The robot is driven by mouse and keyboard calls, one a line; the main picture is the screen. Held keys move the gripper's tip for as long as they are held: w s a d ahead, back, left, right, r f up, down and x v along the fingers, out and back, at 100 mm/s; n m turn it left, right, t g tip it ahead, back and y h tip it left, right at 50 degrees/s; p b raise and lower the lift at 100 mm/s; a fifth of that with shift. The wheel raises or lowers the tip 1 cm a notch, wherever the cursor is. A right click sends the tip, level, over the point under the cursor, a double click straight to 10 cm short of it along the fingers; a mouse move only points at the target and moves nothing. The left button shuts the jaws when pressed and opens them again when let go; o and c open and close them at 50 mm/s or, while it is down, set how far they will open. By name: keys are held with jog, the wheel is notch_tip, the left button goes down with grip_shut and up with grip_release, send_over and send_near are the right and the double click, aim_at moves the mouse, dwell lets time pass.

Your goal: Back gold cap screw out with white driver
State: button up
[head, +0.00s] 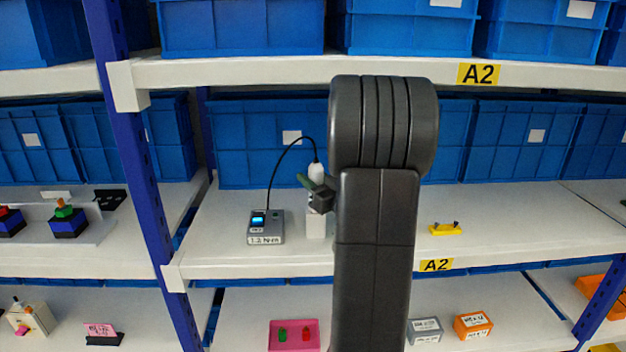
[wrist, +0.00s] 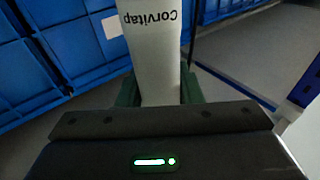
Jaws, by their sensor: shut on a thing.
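The white driver (head: 316,172) stands upright above the middle shelf in the head view, with a black cable rising from its top. In the wrist view the white driver (wrist: 155,50) fills the top middle, with "Corvitap" printed upside down on it. My gripper (head: 311,183) is shut on the driver, and its green fingers (wrist: 160,92) lie on both sides of the body. A white block (head: 316,224) stands directly below the gripper. The driver's tip and the gold cap screw are not visible; my gripper and arm hide part of that area.
A grey control box (head: 266,226) marked 1.2 N·m sits left of the white block, joined to the driver by the cable. Blue bins (head: 250,140) line the shelf's back. A yellow piece (head: 445,229) lies to the right. A blue post (head: 140,140) stands left.

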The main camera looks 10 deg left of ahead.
jog(key=o, duration=0.7)
jog(key=shift+f, duration=0.1)
jog(key=b+v, duration=0.3)
jog(key=v, duration=1.1)
jog(key=shift+w, duration=0.1)
jog(key=p+x, duration=0.3)
jog(key=x, duration=1.1)
jog(key=shift+d, duration=0.1)
